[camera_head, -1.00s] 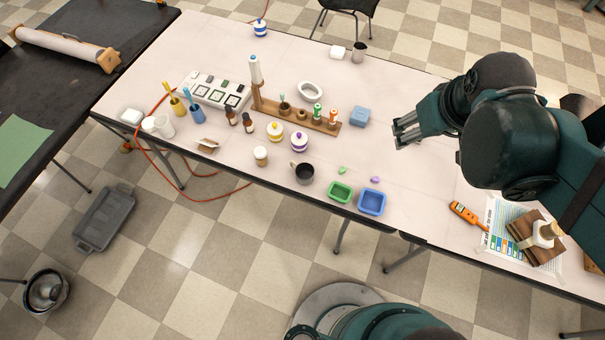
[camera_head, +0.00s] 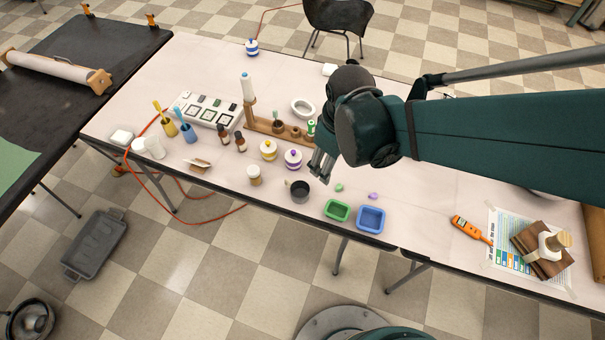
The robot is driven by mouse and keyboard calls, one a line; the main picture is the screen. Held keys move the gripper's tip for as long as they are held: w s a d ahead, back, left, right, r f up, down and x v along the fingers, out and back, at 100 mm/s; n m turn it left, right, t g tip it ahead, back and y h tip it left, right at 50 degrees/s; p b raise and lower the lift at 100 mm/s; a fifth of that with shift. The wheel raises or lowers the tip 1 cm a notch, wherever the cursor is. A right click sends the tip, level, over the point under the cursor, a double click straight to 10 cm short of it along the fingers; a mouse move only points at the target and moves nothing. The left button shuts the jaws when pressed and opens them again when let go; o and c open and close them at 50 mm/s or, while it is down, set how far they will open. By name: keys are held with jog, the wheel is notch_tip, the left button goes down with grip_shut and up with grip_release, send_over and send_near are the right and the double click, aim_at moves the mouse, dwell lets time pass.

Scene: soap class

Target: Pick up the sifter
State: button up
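A dark grey, round cup-like vessel with a pale side handle, which looks like the sifter (camera_head: 300,191), stands upright near the table's front edge. My gripper (camera_head: 318,172) is above the table, just up and right of it in the picture. Its fingers point down and left, look apart, and hold nothing that I can see. The fingers appear clear of the vessel, but their exact height is hard to tell. My arm hides part of the table behind.
Purple-lidded jar (camera_head: 293,159), yellow-lidded jar (camera_head: 268,150) and small brown-and-white jar (camera_head: 254,175) stand left of the vessel. Green tray (camera_head: 337,211) and blue tray (camera_head: 371,220) lie to its right. A wooden rack (camera_head: 265,126) stands behind.

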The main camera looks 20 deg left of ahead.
aim_at(301, 196)
jog(key=s+a+f+n+g+b, duration=0.1)
jog(key=s+a+f+n, duration=0.2)
jog(key=a+f, duration=0.4)
jog(key=shift+s+a+f+h, duration=0.25)
jog(key=shift+s+f+h, duration=0.15)
jog(key=shift+s, duration=0.1)
jog(key=shift+r, duration=0.1)
jog(key=shift+w+f+b, duration=0.1)
jog(key=shift+f+b, duration=0.45)
jog(key=shift+f, duration=0.75)
jog(key=shift+f, duration=0.1)
jog(key=shift+w+a+f+b, duration=0.15)
jog(key=shift+f+b, duration=0.85)
jog(key=shift+f, duration=1.5)
jog(key=shift+c, duration=0.6)
jog(key=c, duration=0.9)
